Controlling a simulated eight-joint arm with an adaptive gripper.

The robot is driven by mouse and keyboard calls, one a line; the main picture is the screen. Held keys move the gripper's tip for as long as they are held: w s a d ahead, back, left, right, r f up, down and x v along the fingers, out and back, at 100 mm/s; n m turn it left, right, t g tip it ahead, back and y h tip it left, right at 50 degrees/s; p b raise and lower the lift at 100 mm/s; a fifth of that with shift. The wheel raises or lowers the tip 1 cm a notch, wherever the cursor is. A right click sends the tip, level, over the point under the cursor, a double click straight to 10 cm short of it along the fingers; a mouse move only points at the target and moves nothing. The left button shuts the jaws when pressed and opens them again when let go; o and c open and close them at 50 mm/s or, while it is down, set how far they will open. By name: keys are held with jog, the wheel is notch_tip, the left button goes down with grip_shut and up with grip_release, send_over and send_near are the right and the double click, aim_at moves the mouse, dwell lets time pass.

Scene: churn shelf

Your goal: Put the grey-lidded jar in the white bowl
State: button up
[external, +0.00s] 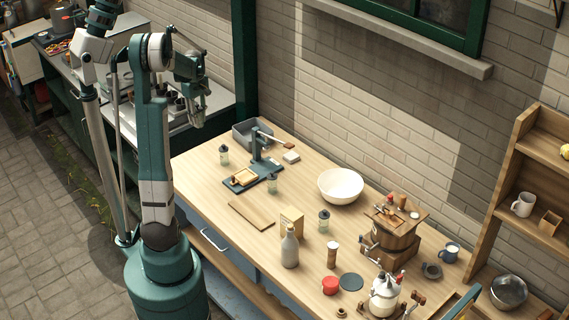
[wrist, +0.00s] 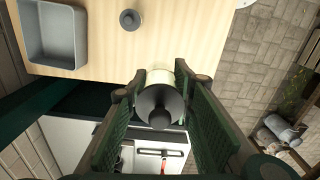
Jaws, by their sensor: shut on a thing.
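My gripper (external: 196,108) is raised high, at the left end of the wooden table. In the wrist view my gripper (wrist: 152,86) is shut on a jar with a dark grey lid and knob (wrist: 160,104); its pale body shows between the fingers. The held jar is hard to make out in the external view. The white bowl (external: 338,196) stands on the table near the brick wall, right of and well below my gripper. It looks empty and is not in the wrist view.
Similar lidded jars stand on the table (external: 223,156), (external: 272,184), (external: 324,221). A grey bin (external: 243,136) and a dark press-like stand (external: 256,160) lie between my gripper and the bowl. A wooden grinder (external: 390,235) is right of the bowl. A bottle (external: 289,250) stands in front.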

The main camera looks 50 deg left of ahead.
jog(key=w+d+m, duration=0.8)
jog(key=w+d, duration=1.5)
jog(key=d, duration=0.3)
jog(key=w+d+m, duration=0.2)
jog(key=w+d, duration=0.1)
jog(key=d, duration=0.8)
jog(key=w+d+m, duration=0.3)
jog(key=d, duration=0.8)
jog(key=w+d+m, duration=0.2)
jog(key=w+d, duration=0.1)
jog(key=d, duration=0.8)
notch_tip(320, 180, down, 11)
jog(key=shift+b, duration=0.3)
jog(key=shift+s, duration=0.1)
jog(key=shift+f, duration=3.15)
